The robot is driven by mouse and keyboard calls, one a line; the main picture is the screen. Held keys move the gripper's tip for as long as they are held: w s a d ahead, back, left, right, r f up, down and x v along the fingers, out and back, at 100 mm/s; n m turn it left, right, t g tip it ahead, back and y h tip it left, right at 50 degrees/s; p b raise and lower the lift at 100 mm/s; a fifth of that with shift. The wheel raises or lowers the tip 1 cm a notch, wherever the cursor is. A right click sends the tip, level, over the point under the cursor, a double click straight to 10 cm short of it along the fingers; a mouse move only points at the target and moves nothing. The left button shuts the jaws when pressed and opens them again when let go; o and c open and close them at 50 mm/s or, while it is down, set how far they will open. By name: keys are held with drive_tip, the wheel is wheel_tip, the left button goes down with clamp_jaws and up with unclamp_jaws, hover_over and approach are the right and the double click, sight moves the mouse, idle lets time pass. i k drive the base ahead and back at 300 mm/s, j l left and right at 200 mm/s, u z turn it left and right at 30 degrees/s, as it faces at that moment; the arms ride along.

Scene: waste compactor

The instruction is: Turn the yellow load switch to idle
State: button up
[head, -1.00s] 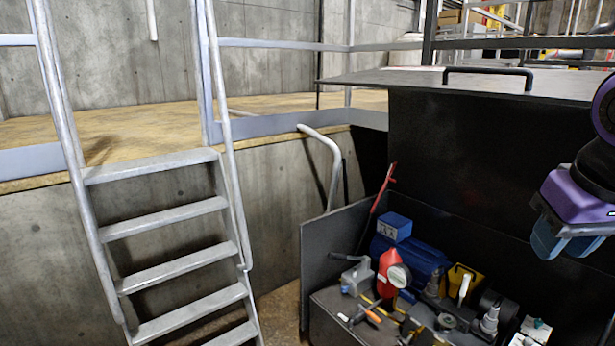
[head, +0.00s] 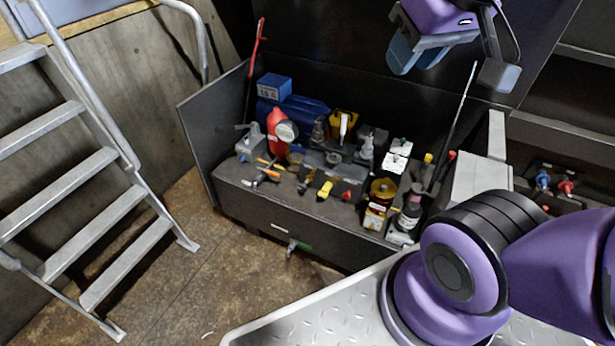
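A yellow block with a white upright lever (head: 343,124) stands in the back middle of the machine bay in the head view. It looks like the yellow load switch, but its markings are too small to read. A smaller yellow part (head: 325,189) sits near the front edge of the bay. My gripper (head: 404,57) hangs at the top of the head view, above and to the right of the yellow block and apart from it. Its blue finger parts overlap from this angle, so its opening is not clear. I see nothing held in it.
Around the yellow block are a red part with a round gauge (head: 287,131), a blue motor (head: 300,110), and several fittings and bottles. A dark side panel (head: 215,125) bounds the bay on the left. A metal ladder (head: 85,190) stands at left. The floor between is clear.

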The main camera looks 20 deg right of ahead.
sight(324, 193)
drive_tip(key=j+z, duration=0.15)
drive_tip(key=z, duration=0.25)
drive_tip(key=j+z, duration=0.15)
drive_tip(key=z, duration=0.25)
drive_tip(key=j+z, duration=0.15)
drive_tip(key=z, duration=0.25)
drive_tip(key=j+z, duration=0.1)
drive_tip(key=z, duration=0.3)
